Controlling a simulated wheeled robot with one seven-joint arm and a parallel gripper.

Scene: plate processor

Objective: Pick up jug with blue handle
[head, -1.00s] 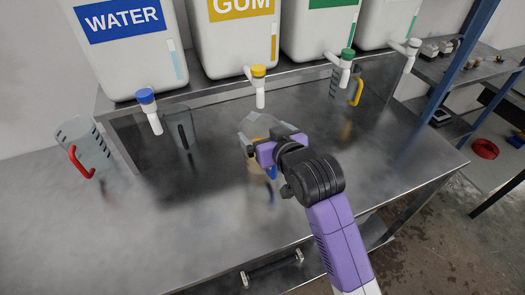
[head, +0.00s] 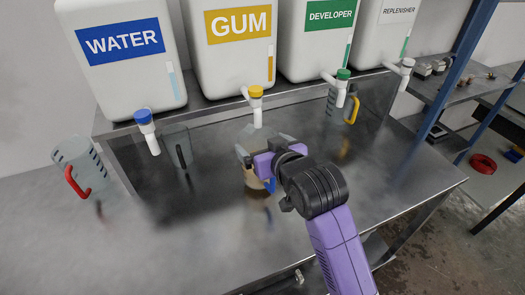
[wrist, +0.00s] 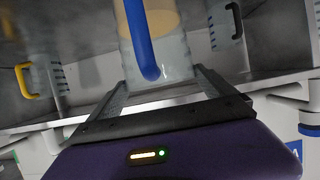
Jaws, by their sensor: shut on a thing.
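The jug with the blue handle (head: 242,153) is a clear jug holding yellowish liquid, below the gum tap in the head view. My gripper (head: 264,165) is in front of it and hides much of it. A bit of the blue handle (head: 271,185) shows under the gripper. In the wrist view the handle (wrist: 142,42) runs upright in front of the jug body (wrist: 176,62), between the two fingers. My gripper (wrist: 160,82) is shut on this jug. I cannot tell whether its base touches the metal bench.
A red-handled jug (head: 90,165) stands at the left of the bench (head: 190,235). A black-handled jug (head: 172,142) stands near the water tap (head: 147,130), and a yellow-handled jug (head: 342,103) at the back right. The gum tap (head: 257,105) is just behind my jug. The front bench is clear.

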